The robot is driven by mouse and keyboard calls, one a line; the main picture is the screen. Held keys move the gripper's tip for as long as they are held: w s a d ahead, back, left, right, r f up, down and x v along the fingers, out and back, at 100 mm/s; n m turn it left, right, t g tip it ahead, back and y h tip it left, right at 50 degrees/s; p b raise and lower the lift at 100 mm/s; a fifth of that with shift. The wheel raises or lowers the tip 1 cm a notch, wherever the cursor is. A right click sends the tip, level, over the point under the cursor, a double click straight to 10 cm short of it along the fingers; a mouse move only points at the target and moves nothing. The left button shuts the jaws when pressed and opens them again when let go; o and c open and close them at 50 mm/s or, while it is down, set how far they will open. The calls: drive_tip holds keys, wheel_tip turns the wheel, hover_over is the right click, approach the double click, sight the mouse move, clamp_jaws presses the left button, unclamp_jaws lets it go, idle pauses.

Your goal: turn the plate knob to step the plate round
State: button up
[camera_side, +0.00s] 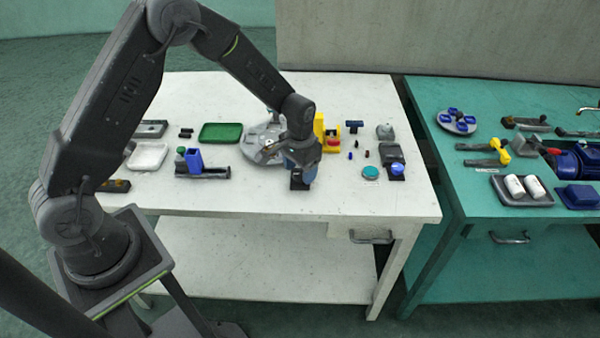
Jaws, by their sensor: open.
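A grey round plate (256,153) lies on the white table, partly hidden behind my wrist. Small fittings show on its top, but I cannot tell which of them is the plate knob. My gripper (299,184) points down at the right front of the plate, over the white table. It is open, and I see nothing held in it. The fingertips are small and dark here, and their height above the table is unclear.
A yellow block with a red part (332,143) stands just right of my gripper. A green tray (221,133), a white tray (148,156) and a blue block (195,160) lie to the left. The white table's front strip is clear. A teal table (440,185) stands at right.

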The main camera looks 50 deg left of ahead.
drive_tip(key=shift+f, duration=0.9)
drive_tip(key=c, duration=0.9)
